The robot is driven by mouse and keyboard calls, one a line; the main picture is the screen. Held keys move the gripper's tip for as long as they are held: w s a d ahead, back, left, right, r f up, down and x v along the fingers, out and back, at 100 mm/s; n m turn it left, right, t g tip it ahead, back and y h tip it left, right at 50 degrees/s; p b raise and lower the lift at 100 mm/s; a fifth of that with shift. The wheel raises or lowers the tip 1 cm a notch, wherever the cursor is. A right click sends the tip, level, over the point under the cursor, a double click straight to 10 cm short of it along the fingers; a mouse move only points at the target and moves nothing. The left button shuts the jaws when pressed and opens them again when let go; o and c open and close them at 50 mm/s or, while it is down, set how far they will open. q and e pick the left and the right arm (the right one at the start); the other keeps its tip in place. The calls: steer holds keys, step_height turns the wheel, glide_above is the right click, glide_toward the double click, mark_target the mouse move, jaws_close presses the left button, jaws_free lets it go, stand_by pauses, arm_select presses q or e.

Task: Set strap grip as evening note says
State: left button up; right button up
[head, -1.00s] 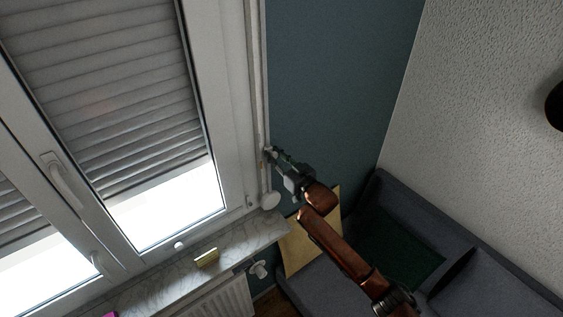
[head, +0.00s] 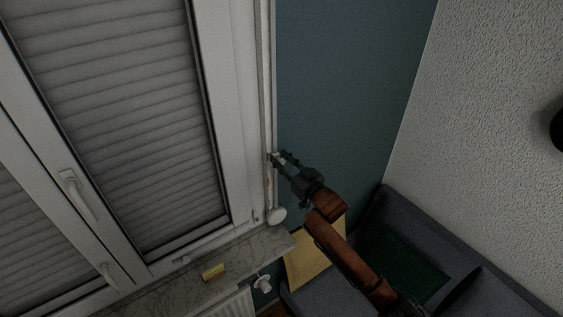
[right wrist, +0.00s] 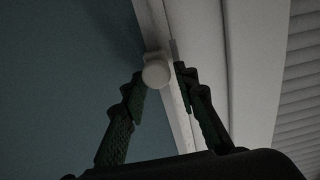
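The strap grip (right wrist: 156,72) is a small pale rounded knob on the strap beside the window frame. In the right wrist view it sits at the tips of my right gripper (right wrist: 160,76), whose two dark fingers stand apart on either side of it. In the head view my right gripper (head: 279,156) is at the strap (head: 269,120). The roller shutter (head: 130,120) covers the whole window pane. My left gripper is not in view.
The marble sill (head: 185,291) runs below the window, with a radiator (head: 236,305) under it. A round white strap winder (head: 276,215) is low beside the frame. A grey sofa (head: 462,262) stands at lower right, near a yellow sheet-like thing (head: 308,264).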

steer(key=shift+o, duration=1)
steer(key=shift+f, duration=0.3)
steer(key=shift+s+d, duration=0.1)
steer(key=shift+d, duration=0.05)
steer(key=v, duration=1.2)
steer(key=shift+r, duration=0.15)
